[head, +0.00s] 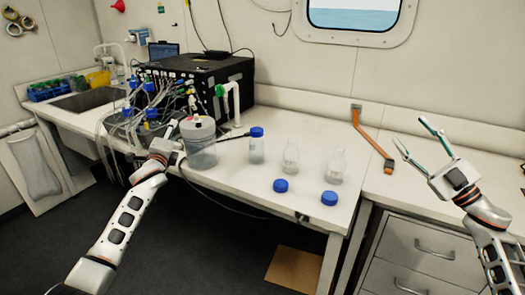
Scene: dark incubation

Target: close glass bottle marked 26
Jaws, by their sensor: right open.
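Two clear glass bottles stand upright and uncapped on the white bench: one in the middle (291,158) and one to its right (335,167). A third bottle (257,147), to the left, has a blue cap on. Two loose blue caps lie in front of the open bottles, the left cap (280,185) and the right cap (329,198). No number is legible on any bottle. My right gripper (420,140) is open and empty, raised to the right of the bottles. My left gripper (172,130) is beside the large jar; its fingers are unclear.
A large clear jar (201,155) with a light lid stands left of the bottles. Behind it are a black box-shaped device (205,85) and a tangle of tubes. An orange-and-grey strap-like object (371,135) lies at the right. The bench's front edge is close to the loose caps.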

